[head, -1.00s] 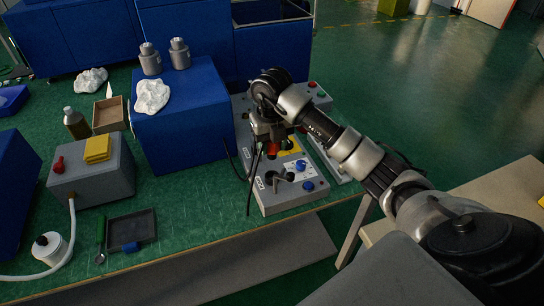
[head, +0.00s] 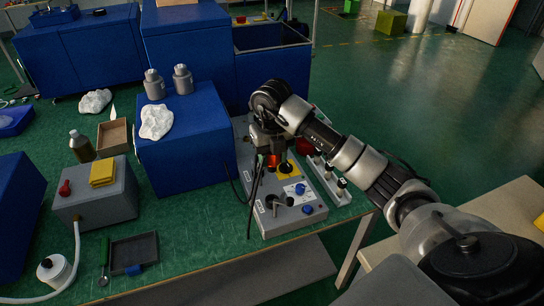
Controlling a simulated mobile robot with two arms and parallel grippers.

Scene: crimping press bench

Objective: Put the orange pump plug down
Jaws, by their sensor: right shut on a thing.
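The orange pump plug (head: 272,161) shows as a small orange piece under my right gripper (head: 268,151), above the grey control panel (head: 268,228). My right gripper points down and is shut on the plug; its fingers are dark and partly hard to make out. The plug is just left of a yellow patch (head: 293,168) with a dark round spot on the panel. I cannot tell whether the plug touches the panel. My left gripper is out of view.
The panel also carries blue knobs (head: 307,209) and a dark lever. A blue block (head: 185,150) stands close on the left. A grey box (head: 100,205) with a yellow cloth (head: 102,172) and a dark tray (head: 134,250) sit further left. Green bench surface (head: 195,225) is clear between.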

